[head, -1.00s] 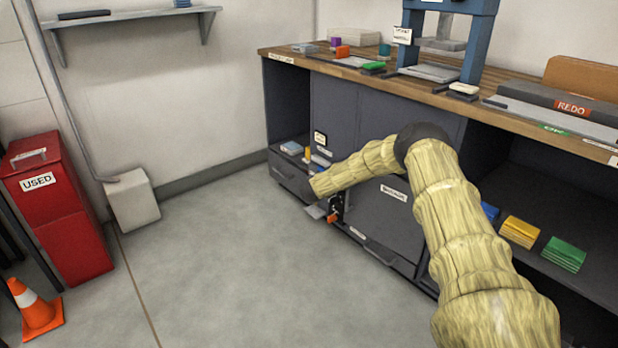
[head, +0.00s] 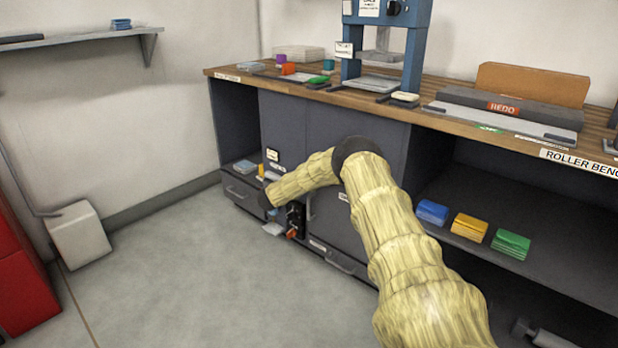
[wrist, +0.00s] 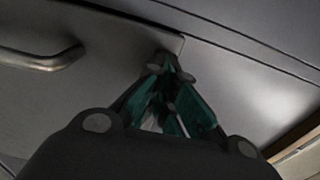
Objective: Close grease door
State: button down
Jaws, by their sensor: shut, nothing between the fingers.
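The dark grey cabinet door (head: 343,238) is under the bench, with a small white label partly hidden by my arm. I cannot tell how far it stands open. My gripper (head: 292,222) is low at the cabinet front, left of the door, mostly hidden behind my arm's end. In the wrist view my gripper (wrist: 164,65) has its dark teal fingers together and empty, close to the edge of a grey panel (wrist: 110,28). Contact is unclear. A bar handle (wrist: 45,60) is on that panel at left.
A wooden-topped bench (head: 225,73) carries a blue press (head: 351,45) and small parts. An open shelf (head: 440,228) at right holds blue, yellow and green stacks. A low drawer (head: 243,196) is at left. A white box (head: 78,236) stands by the wall. The floor in front is clear.

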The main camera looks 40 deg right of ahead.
jog(key=shift+s+a+r+p, duration=0.15)
jog(key=shift+r+p, duration=0.1)
jog(key=shift+p, duration=0.05)
jog(key=a+p, duration=0.3)
jog(key=a, duration=1)
jog(key=shift+s+a+f, duration=0.25)
jog(key=shift+s+a, duration=0.05)
jog(key=shift+s, duration=0.15)
